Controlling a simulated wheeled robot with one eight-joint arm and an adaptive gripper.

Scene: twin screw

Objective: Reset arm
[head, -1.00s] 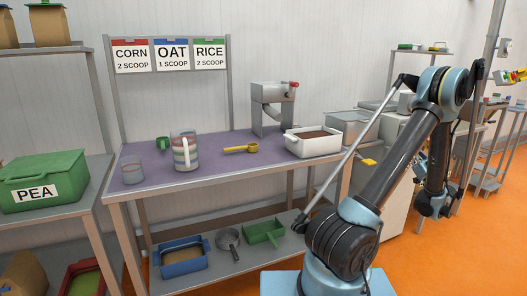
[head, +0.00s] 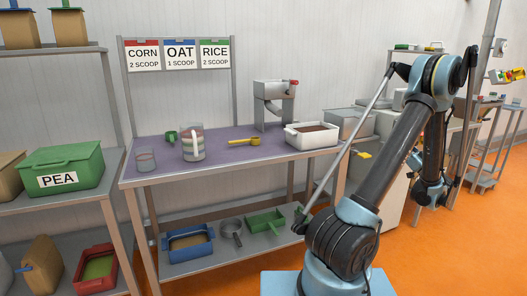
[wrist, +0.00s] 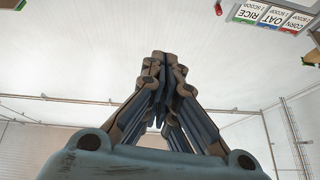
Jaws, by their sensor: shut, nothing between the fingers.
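My gripper (wrist: 166,78) fills the middle of the wrist view, its dark jointed fingers closed together with nothing between them. It points up toward bare white wall and ceiling, away from any surface. In the head view my arm (head: 398,150) stands folded at the right, its elbow high and its forearm hanging down behind. The fingers cannot be made out clearly there.
A purple-topped table (head: 220,146) holds a striped jug (head: 193,144), a yellow scoop (head: 244,142), a grey mill (head: 274,106) and a white tub (head: 313,146). A green PEA box (head: 62,167) sits on the left shelf. Orange floor (head: 440,255) is clear at right.

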